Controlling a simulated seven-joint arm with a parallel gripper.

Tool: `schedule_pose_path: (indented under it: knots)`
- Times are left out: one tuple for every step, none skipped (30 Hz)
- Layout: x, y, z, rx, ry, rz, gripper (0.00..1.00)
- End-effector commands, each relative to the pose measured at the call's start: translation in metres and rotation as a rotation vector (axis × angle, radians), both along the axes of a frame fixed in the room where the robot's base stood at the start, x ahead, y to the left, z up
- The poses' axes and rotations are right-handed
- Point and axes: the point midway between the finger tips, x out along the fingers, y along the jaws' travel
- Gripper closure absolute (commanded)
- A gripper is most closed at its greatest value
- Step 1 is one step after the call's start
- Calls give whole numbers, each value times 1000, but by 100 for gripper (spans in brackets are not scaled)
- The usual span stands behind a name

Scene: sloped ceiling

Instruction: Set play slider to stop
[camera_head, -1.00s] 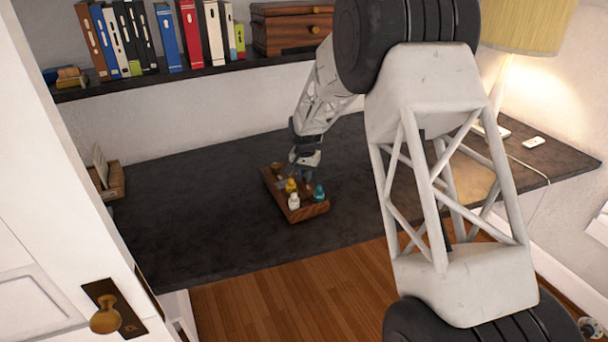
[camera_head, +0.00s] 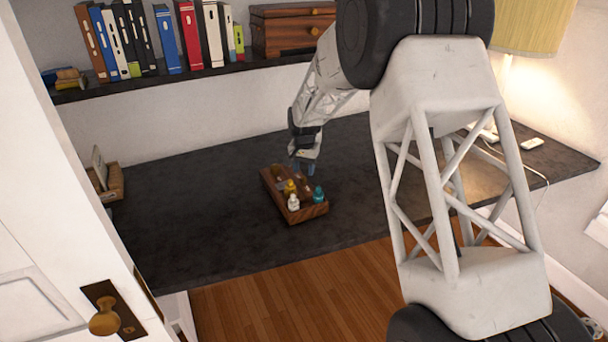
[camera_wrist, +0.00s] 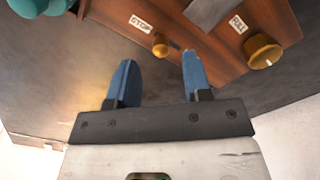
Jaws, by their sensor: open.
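The wooden control box (camera_head: 308,211) stands on the dark desk, with yellow, white and teal knobs toward its near end. In the wrist view, its wooden face (camera_wrist: 205,25) fills the top. A small brass knob (camera_wrist: 160,45) sits beside a STOP label (camera_wrist: 141,23). It appears to be the slider's knob, but its track is not clear. My gripper (camera_wrist: 158,58) is open, its blue fingers apart with the small knob framed between their tips; contact cannot be told. In the head view my gripper (camera_head: 304,166) is at the box's far right side.
A larger brass knob (camera_wrist: 263,51) by a FULL label and a grey metal strip (camera_wrist: 207,12) are right of the small knob. A teal knob (camera_wrist: 40,6) is at the top left. The desk (camera_head: 200,220) around the box is clear.

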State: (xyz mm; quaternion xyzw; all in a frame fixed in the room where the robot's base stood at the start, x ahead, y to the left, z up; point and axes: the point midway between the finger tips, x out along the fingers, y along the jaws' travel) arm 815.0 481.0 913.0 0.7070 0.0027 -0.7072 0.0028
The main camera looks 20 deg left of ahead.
Motion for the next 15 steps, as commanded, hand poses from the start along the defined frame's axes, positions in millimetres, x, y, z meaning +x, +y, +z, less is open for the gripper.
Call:
schedule_pose_path:
  knots:
    - [0, 0, 8, 1, -2, 0, 55]
    - [0, 0, 12, 1, -1, 0, 55]
    - [0, 0, 17, 1, -2, 0, 55]
    - [0, 0, 21, 1, -2, 0, 55]
    - [0, 0, 24, 1, -2, 0, 55]
    - [0, 0, 28, 1, -1, 0, 55]
    - [0, 0, 31, 1, -1, 0, 55]
    - [0, 0, 33, 0, -1, 0, 55]
    - [0, 0, 36, 0, -1, 0, 55]
    - [0, 0, 38, 0, -1, 0, 55]
    - [0, 0, 40, 1, -1, 0, 55]
    - [0, 0, 41, 0, -1, 0, 55]
    - [0, 0, 42, 0, -1, 0, 55]
    - [0, 0, 43, 0, -1, 0, 55]
    - [0, 0, 43, 0, -1, 0, 55]
